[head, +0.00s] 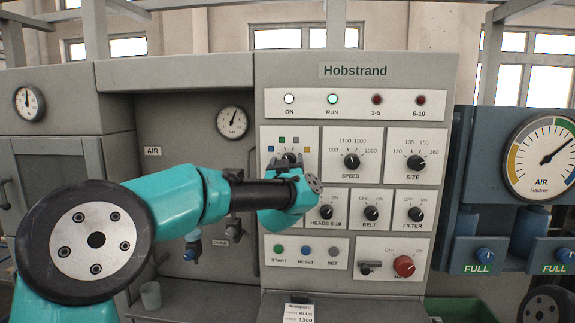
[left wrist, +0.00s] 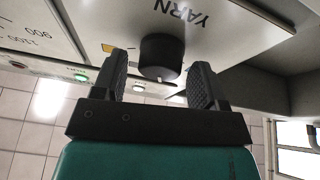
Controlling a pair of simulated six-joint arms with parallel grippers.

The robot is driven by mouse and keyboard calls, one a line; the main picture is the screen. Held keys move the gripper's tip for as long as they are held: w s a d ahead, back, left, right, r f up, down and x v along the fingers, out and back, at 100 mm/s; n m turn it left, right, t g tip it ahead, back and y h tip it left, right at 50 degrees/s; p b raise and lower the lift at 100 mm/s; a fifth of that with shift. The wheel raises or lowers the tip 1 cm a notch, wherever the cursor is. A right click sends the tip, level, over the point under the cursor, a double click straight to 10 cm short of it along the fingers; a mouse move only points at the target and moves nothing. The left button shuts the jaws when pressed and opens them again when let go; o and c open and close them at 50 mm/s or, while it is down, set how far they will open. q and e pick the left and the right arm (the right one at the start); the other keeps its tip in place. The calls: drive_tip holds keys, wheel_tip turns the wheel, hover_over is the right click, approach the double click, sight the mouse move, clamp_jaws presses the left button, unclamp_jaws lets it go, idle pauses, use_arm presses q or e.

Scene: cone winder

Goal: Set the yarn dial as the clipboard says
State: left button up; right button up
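The yarn dial (head: 290,157) is a black knob on the Hobstrand panel, with small coloured squares above it. In the left wrist view the dial (left wrist: 160,55) sits between the two dark fingers of my left gripper (left wrist: 158,85), which are apart with a gap beside the knob. A pale mark shows on the knob's edge; which square it points at is unclear. My left gripper (head: 287,166) covers the dial's lower part in the head view. The clipboard sheet (head: 299,314) at the bottom edge shows BLUE and 1300, and is partly cut off. My right gripper is out of view.
The speed dial (head: 351,161) and size dial (head: 416,163) are to the right. Below are the heads 6-10 (head: 326,212), belt (head: 371,213) and filter (head: 415,213) knobs, and a red knob (head: 404,266). The RUN light (head: 333,99) is green.

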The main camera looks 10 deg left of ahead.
use_arm(q)
drive_tip(key=c, duration=0.8)
drive_tip(key=shift+c, duration=0.2)
drive_tip(key=shift+n+y, duration=0.4)
drive_tip(key=shift+n, duration=0.3)
drive_tip(key=shift+d+n+g+y, duration=0.1)
drive_tip(key=shift+n+g+y, duration=0.45)
drive_tip(key=shift+n, duration=1.1)
drive_tip(key=shift+n+g+y, duration=0.2)
drive_tip(key=shift+n+y, duration=0.7)
drive_tip(key=shift+n, duration=0.8)
drive_tip(key=shift+d+n+g+y, duration=0.1)
drive_tip(key=shift+n+g+y, duration=0.45)
drive_tip(key=shift+n, duration=1.1)
drive_tip(key=o, duration=0.9)
